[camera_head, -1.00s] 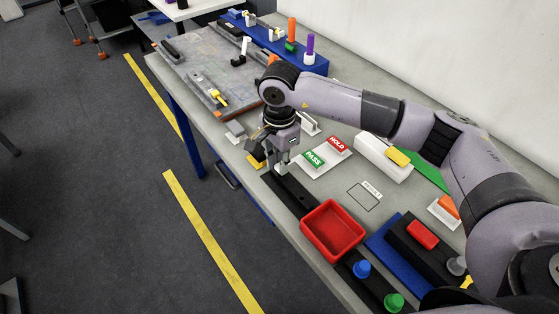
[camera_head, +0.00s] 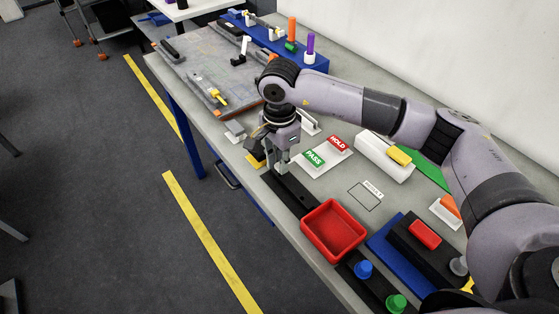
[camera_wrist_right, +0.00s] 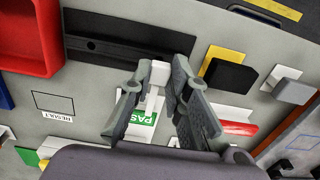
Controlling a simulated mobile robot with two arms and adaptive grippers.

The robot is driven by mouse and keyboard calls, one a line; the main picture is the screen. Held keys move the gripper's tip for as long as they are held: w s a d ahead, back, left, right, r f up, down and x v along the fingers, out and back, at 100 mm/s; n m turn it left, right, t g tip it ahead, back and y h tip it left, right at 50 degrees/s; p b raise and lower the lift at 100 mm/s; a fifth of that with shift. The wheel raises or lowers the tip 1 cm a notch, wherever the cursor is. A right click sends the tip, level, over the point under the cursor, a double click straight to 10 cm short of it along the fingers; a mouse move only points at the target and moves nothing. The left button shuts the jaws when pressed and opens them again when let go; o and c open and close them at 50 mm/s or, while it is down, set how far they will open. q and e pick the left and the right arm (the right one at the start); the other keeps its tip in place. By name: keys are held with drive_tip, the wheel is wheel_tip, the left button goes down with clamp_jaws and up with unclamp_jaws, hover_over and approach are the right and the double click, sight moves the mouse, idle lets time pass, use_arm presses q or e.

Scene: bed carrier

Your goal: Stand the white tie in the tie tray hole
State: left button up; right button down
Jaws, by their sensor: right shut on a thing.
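My right gripper (camera_head: 281,165) is pointed down over the far end of the long black tie tray (camera_head: 318,206). In the right wrist view the gripper (camera_wrist_right: 155,82) is shut on the white tie (camera_wrist_right: 158,74), whose pale end shows between the fingertips. My left gripper is not in view.
A red bin (camera_head: 333,230) stands beside the tray's near end. White PASS and HOLD holders (camera_head: 326,157) lie to the right of the gripper. A black block on yellow (camera_wrist_right: 230,75) is close by. A printed RESULT square (camera_head: 364,197) marks clear table.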

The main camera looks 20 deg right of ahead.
drive_tip(key=shift+b, duration=0.3)
idle(0.6)
drive_tip(key=shift+f+b, duration=1.25)
drive_tip(key=shift+f, duration=0.1)
drive_tip(key=c, duration=1.4)
unclamp_jaws()
drive_tip(key=shift+c, duration=0.2)
wheel_tip(320, 180, up, 12)
